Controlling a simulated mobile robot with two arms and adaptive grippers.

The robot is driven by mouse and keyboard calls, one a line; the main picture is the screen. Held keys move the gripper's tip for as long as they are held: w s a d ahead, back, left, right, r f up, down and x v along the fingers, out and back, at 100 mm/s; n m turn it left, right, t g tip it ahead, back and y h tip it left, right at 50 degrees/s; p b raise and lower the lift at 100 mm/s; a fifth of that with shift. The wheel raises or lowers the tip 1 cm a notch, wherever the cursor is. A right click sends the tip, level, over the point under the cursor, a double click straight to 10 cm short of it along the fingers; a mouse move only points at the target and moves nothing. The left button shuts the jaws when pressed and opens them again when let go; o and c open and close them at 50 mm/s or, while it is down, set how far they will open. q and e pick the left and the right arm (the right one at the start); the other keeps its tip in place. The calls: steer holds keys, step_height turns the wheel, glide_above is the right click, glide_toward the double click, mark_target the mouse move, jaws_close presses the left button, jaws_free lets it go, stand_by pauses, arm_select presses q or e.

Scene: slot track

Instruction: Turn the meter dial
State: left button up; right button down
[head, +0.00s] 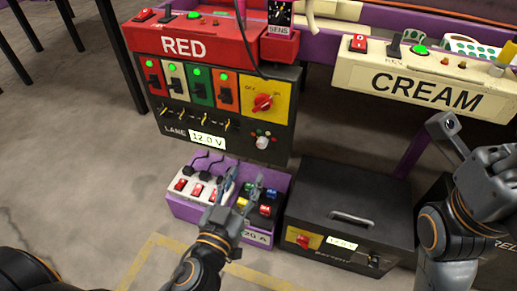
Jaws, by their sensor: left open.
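A pale round knob (263,142) with small coloured lights around it sits low on the black LANE panel (245,160), right of a lit display (207,140) reading 12.0 V. It looks like the meter dial, though no label confirms this. My left gripper (241,186) is open and empty, with its two fingers pointing up the picture. It is below the knob, in front of the purple tray of switches, and apart from the knob.
A red rotary switch (263,103) on a yellow plate is above the knob. The purple tray (185,208) holds sockets and coloured switches. A black battery box (345,205) with a handle stands to its right. The CREAM box (430,85) is upper right.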

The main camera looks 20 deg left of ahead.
mark_target(261, 146)
arm_select(q)
steer(key=w, duration=0.9)
steer(key=shift+w+d+b, duration=0.15)
steer(key=shift+w+b, duration=0.15)
steer(key=shift+w, duration=0.05)
jaws_close()
